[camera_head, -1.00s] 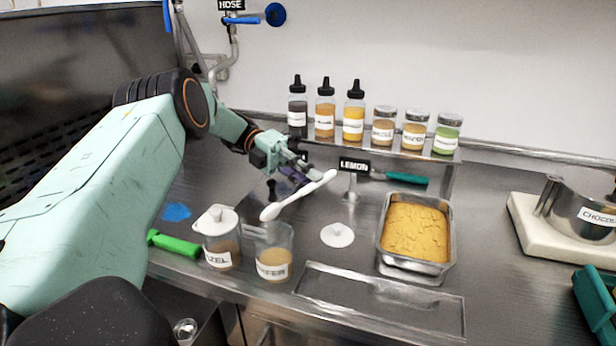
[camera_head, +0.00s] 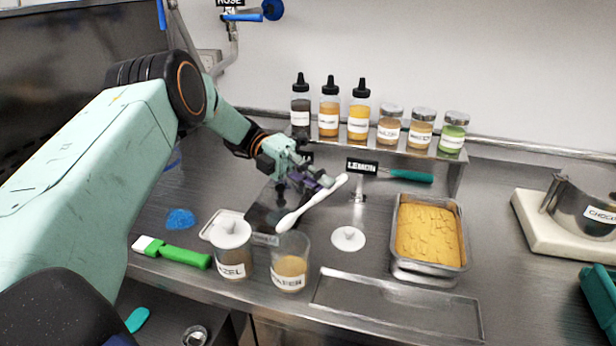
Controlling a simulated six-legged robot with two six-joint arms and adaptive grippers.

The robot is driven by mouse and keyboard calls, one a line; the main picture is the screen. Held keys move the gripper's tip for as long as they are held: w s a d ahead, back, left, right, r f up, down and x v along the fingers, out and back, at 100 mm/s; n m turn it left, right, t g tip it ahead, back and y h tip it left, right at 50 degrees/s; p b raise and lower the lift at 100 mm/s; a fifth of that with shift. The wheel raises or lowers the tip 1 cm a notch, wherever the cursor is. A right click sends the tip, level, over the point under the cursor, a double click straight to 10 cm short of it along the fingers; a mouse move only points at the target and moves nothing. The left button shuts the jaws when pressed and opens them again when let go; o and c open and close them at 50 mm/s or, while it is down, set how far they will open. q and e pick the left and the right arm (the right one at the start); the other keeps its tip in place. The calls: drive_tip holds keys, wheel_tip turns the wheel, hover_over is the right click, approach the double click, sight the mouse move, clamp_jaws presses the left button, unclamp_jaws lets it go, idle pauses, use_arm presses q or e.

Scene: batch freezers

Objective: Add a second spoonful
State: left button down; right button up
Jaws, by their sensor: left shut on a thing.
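My left gripper (camera_head: 322,182) is shut on the handle of a white spoon (camera_head: 306,209). The spoon slants down to the left. A white lid (camera_head: 348,239) with a knob lies on the counter right of the jar. A lidded jar labelled "..ZEL" (camera_head: 232,262) stands just left of it. My right gripper is out of view.
A metal pan of yellow gelato (camera_head: 463,258) stands right of the lid. A shallow metal tray (camera_head: 395,308) lies at the front edge. Several bottles and jars stand on a back shelf (camera_head: 452,172). A green-handled tool (camera_head: 182,256) lies at left, a pot (camera_head: 578,208) at right.

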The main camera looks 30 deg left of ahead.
use_arm(q)
drive_tip(key=r+y+p, duration=0.1)
drive_tip(key=y+p, duration=0.1)
drive_tip(key=p, duration=0.2)
drive_tip(key=d+r+t+y+p, duration=0.1)
drive_tip(key=y+p, duration=0.2)
drive_tip(key=p, duration=0.1)
drive_tip(key=d+r+y+p, duration=0.1)
drive_tip(key=y+p, duration=0.2)
drive_tip(key=p, duration=0.1)
drive_tip(key=shift+s+m+t, duration=0.2)
drive_tip(key=shift+m+t, duration=0.1)
drive_tip(key=shift+m, duration=0.1)
drive_tip(key=shift+d+y+p, duration=0.1)
drive_tip(key=shift+y+p, duration=0.35)
drive_tip(key=shift+y, duration=0.45)
drive_tip(key=p, duration=0.1)
drive_tip(key=y+p, duration=0.1)
drive_tip(key=p, duration=0.1)
drive_tip(key=t+y+p, duration=0.1)
drive_tip(key=p, duration=0.1)
drive_tip(key=shift+s+d+r, duration=0.2)
drive_tip(key=shift+d+r, duration=0.05)
drive_tip(key=shift+d, duration=0.1)
drive_tip(key=shift+s+d+r+t+y, duration=0.1)
drive_tip(key=shift+d+r+t+y, duration=0.15)
drive_tip(key=shift+r+y, duration=0.5)
drive_tip(key=shift+d+r+t+y, duration=0.25)
drive_tip(key=shift+r+y, duration=0.15)
drive_tip(key=shift+y, duration=0.65)
